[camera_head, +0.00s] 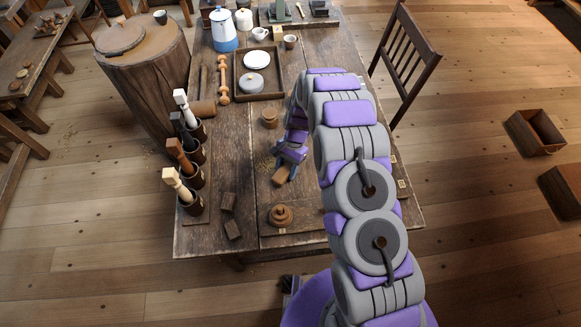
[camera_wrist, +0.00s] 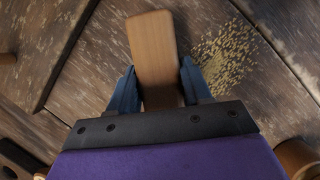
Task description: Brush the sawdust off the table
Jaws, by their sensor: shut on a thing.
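The brush (camera_head: 281,174) is a plain light wooden block; it also shows in the wrist view (camera_wrist: 153,45), between the blue fingers. My gripper (camera_head: 291,154) is shut on it, low over the table (camera_head: 230,158); the gripper also shows in the wrist view (camera_wrist: 157,84). No bristles show, and I cannot tell whether the brush touches the tabletop. A patch of pale sawdust (camera_wrist: 228,55) lies just right of the brush in the wrist view. In the head view some sawdust (camera_head: 267,163) shows left of my gripper.
A small turned wooden pot (camera_head: 269,118) stands beyond my gripper, and a turned lidded piece (camera_head: 281,214) sits nearer. A tray (camera_head: 240,88) and blue-white pot (camera_head: 223,35) stand farther back.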

